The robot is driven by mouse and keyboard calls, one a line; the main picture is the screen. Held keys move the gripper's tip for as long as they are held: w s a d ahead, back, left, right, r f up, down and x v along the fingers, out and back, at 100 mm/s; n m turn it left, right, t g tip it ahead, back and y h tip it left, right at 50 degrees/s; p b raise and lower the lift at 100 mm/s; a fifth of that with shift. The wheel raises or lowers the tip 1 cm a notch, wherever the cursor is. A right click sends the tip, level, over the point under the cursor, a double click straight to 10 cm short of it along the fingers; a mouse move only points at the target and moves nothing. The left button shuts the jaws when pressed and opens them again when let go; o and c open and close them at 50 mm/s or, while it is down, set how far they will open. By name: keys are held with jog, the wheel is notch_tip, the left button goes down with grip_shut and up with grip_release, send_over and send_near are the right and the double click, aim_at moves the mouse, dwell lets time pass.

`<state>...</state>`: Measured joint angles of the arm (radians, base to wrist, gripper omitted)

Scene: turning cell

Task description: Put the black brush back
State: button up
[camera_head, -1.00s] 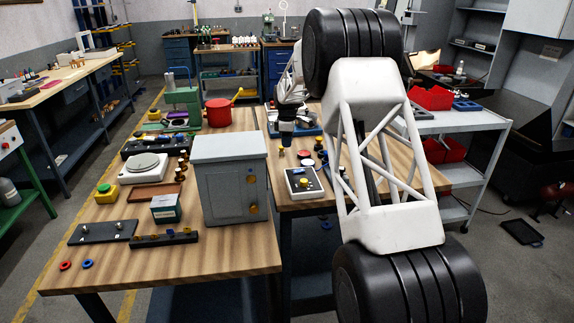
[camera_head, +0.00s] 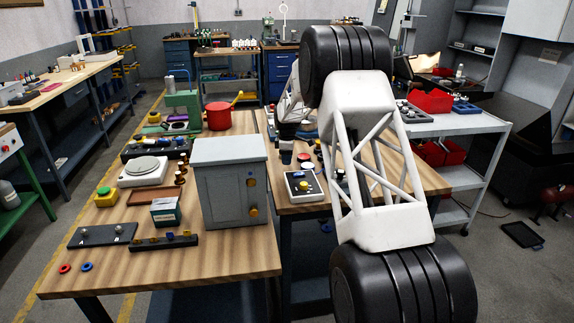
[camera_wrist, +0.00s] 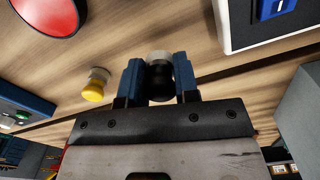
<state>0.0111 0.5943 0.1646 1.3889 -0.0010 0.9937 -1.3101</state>
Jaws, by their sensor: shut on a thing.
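The black brush (camera_wrist: 160,82), a short black cylinder with a pale end, is between the two blue fingers of my gripper (camera_wrist: 159,76) in the wrist view. The fingers are shut on it. Wood tabletop shows behind it; I cannot tell whether the brush touches it. A yellow brush-like piece with a pale end (camera_wrist: 97,86) is left of the gripper, apart from it. In the head view my gripper (camera_head: 286,153) is small and low over the right table, beside the grey cabinet; the brush cannot be made out there.
A red disc (camera_wrist: 48,10) and a white box with a blue switch (camera_wrist: 268,18) are near the gripper. The grey cabinet (camera_head: 229,185) stands close on the left in the head view. A control box (camera_head: 304,186) lies on the right table (camera_head: 300,208). My arm hides part of that table.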

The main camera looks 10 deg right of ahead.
jog(key=shift+f, duration=1.4)
jog(key=o, duration=0.9)
jog(key=shift+f, duration=0.15)
notch_tip(320, 180, up, 12)
jog(key=shift+r, duration=0.15)
